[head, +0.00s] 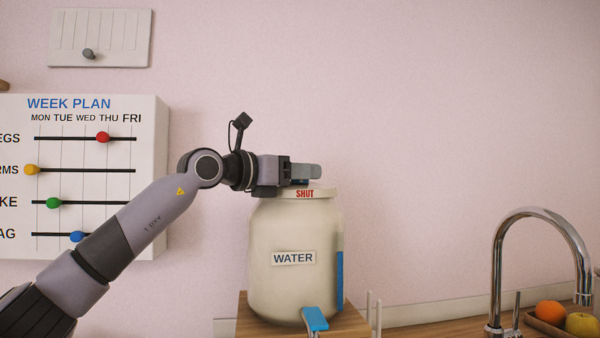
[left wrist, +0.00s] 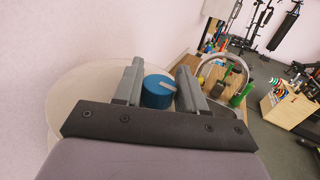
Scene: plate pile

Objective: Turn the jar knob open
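The cream jar (head: 293,235) labelled WATER stands on a wooden block against the wall. Its lid rim reads SHUT. On the lid sits a blue knob (left wrist: 157,93) with a grey pointer mark, seen in the left wrist view. My left gripper (head: 305,172) lies level just above the lid, reaching in from the left. In the head view the fingers hide most of the knob. My right gripper is not in view.
A week plan board (head: 90,220) with coloured sliders hangs at left. A chrome tap (head: 540,213) and a tray of fruit stand at right. The wall above the jar is clear.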

